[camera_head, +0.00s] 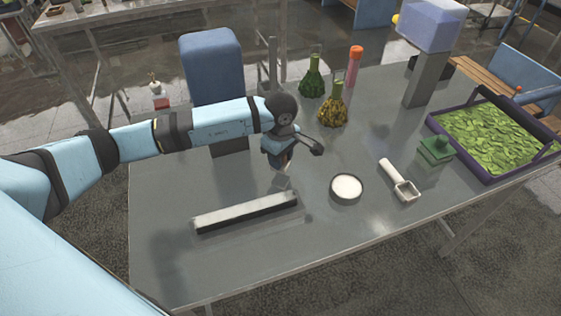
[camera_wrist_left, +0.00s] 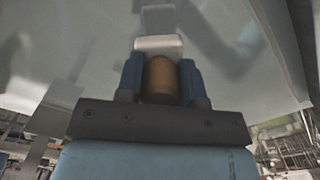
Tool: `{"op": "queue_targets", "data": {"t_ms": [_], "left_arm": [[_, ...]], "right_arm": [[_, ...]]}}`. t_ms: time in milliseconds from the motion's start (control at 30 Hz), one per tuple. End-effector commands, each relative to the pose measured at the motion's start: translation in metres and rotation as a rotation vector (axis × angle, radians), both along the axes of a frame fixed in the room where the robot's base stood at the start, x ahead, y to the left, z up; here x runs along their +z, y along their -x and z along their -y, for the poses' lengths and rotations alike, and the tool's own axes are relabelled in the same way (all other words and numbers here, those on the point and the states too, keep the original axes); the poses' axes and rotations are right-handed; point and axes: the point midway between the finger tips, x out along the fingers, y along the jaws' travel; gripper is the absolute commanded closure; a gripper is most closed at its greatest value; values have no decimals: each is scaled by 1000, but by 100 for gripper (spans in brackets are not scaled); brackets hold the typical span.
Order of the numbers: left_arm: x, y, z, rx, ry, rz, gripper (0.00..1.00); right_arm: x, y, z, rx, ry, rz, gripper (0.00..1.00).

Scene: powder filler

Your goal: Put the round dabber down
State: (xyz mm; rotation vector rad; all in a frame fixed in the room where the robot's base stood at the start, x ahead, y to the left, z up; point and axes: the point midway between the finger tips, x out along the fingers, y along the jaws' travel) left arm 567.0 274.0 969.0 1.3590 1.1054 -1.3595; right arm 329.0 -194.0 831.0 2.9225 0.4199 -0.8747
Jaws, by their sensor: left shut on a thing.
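My left gripper (camera_head: 284,166) is over the middle of the grey table, pointing down. In the left wrist view its two blue fingers (camera_wrist_left: 160,82) are shut on a brown rounded piece, which I take to be the round dabber (camera_wrist_left: 160,76). Most of the dabber is hidden between the fingers in the head view. A small pale block-like shape (camera_head: 282,183) shows just below the fingertips; I cannot tell whether it touches the dabber. My right gripper is not in view.
A long white-topped bar (camera_head: 245,211) lies in front of the gripper. A round dish of white powder (camera_head: 346,187), a white scoop (camera_head: 400,181) and a green stamp-like block (camera_head: 436,150) are to the right. Flasks (camera_head: 333,110) stand behind. The table's front right is clear.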

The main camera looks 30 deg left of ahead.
Motion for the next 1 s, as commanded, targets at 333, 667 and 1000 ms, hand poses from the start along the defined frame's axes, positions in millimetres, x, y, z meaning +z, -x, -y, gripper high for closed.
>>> {"op": "queue_targets", "data": {"t_ms": [333, 667, 1000], "left_arm": [[-25, 0, 0, 0, 0, 2, 84], [-29, 0, 0, 0, 0, 0, 40], [-22, 0, 0, 0, 0, 1, 40]], "right_arm": [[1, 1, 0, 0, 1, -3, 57], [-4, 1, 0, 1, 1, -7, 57], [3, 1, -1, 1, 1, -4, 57]]}}
